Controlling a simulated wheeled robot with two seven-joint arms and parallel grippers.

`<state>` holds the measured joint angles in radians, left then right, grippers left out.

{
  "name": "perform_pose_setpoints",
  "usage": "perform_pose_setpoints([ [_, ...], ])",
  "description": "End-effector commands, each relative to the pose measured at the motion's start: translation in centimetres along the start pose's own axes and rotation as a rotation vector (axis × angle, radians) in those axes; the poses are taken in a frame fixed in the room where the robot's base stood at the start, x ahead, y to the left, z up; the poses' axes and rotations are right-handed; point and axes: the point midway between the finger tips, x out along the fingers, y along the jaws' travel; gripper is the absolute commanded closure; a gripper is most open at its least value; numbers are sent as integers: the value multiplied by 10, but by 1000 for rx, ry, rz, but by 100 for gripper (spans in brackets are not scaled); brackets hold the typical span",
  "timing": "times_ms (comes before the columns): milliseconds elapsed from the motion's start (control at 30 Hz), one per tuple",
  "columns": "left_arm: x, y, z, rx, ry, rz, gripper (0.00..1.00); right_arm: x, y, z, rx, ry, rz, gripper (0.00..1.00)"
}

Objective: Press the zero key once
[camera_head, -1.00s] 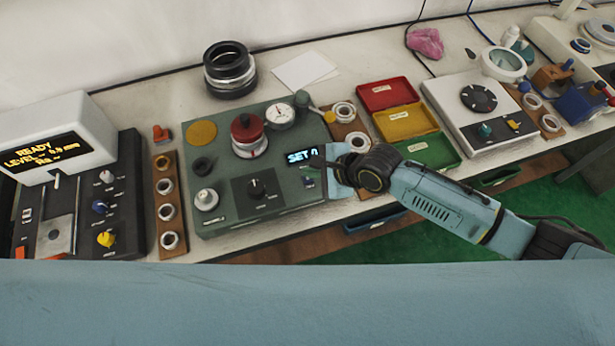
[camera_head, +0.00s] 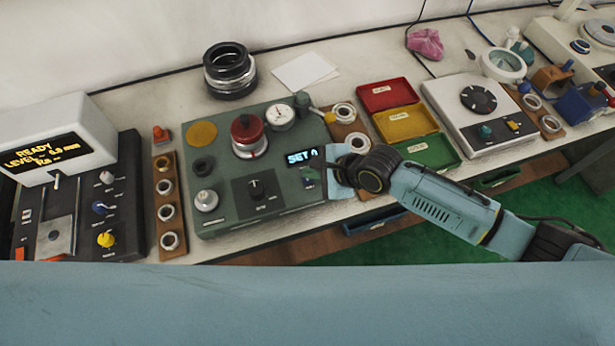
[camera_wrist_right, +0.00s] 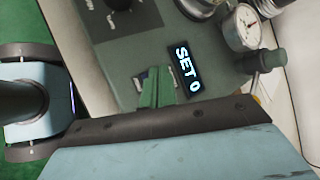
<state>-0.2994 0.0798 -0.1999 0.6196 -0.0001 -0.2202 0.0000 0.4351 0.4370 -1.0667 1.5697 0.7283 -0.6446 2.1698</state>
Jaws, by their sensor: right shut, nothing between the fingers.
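The green-grey gauge unit (camera_head: 225,215) stands on the bench with a lit display (camera_head: 302,157) reading "SET 0"; the display also shows in the wrist view (camera_wrist_right: 184,68). A small blue key (camera_head: 309,177) sits just below the display; I cannot read its label. My right gripper (camera_head: 322,181) is over the unit's right edge, beside this key. In the wrist view its shut, empty fingers (camera_wrist_right: 157,84) point at the panel just beside the display and partly cover a small blue and white patch. Whether the fingertips touch the key cannot be told. My left gripper is not in view.
The unit carries a black knob (camera_head: 256,188), a red-topped spindle (camera_head: 247,132) and a dial gauge (camera_head: 281,117). A wooden strip of rings (camera_head: 343,130) and red, yellow and green trays (camera_head: 408,122) lie to the right. A black instrument (camera_head: 125,190) stands left.

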Motion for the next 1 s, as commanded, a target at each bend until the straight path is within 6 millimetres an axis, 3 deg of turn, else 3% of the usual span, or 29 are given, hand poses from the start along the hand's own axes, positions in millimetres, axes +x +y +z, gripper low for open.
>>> perform_pose_setpoints([
  [1000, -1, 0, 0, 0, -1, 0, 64, 6, 4, -4, 1, 0, 0, 100],
])
